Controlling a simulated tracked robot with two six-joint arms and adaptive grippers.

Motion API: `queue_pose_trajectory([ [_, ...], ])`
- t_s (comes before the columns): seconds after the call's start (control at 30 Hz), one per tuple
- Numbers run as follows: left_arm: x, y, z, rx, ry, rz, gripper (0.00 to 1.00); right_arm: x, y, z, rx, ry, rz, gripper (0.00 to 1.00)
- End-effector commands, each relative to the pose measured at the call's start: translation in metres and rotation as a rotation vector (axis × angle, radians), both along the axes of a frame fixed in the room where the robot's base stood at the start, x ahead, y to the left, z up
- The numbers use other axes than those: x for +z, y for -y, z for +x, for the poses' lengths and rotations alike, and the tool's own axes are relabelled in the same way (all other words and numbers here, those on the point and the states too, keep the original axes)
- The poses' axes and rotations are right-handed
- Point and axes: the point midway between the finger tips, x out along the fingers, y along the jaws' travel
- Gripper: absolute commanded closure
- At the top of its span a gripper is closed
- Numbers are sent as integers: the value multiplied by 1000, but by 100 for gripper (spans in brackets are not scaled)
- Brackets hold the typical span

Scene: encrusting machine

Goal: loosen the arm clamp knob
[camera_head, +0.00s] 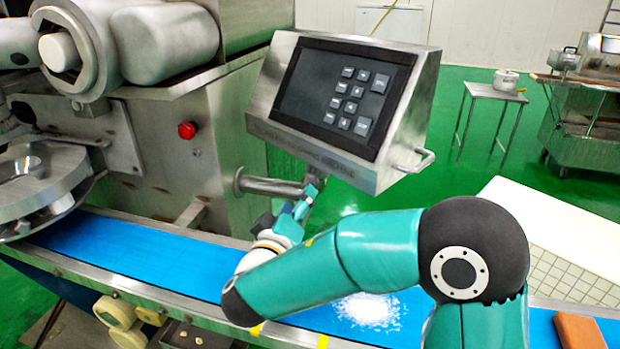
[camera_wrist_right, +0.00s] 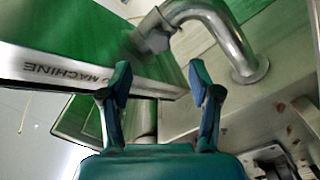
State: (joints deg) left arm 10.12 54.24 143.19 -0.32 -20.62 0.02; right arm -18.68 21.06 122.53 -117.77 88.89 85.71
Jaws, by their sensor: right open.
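My right gripper (camera_head: 306,196) is beside the bent steel support arm (camera_head: 268,186), under the control panel (camera_head: 345,100). In the right wrist view its two fingers (camera_wrist_right: 160,82) stand apart with nothing held between them. The bent steel tube (camera_wrist_right: 222,35) shows there beyond the fingertips, with a grey blocky clamp piece (camera_wrist_right: 154,36) at its end near the panel housing (camera_wrist_right: 60,72). I cannot make out a separate knob; the clamp area is blurred in the wrist view and partly hidden behind my gripper in the head view. My left gripper is not in view.
The blue conveyor belt (camera_head: 150,258) runs below my right arm, with a white powder patch (camera_head: 368,311) on it. A red button (camera_head: 187,130) is on the machine body. The panel has a side handle (camera_head: 418,162). A white table (camera_head: 560,225) stands at the right.

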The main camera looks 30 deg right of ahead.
Motion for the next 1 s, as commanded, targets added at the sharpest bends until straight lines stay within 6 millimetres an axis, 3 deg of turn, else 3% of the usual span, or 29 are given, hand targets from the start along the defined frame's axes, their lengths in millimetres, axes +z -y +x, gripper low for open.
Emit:
queue_pose_trajectory([
  [0.2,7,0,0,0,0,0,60,1,37,30,-4,-1,1,37],
  [0.4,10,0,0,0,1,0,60,0,58,48,-3,-1,1,37],
  [0.83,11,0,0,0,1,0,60,0,66,55,-1,0,1,37],
  [0.87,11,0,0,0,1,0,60,0,66,55,-1,0,1,39],
  [1.0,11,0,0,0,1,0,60,0,66,55,-1,0,1,62],
])
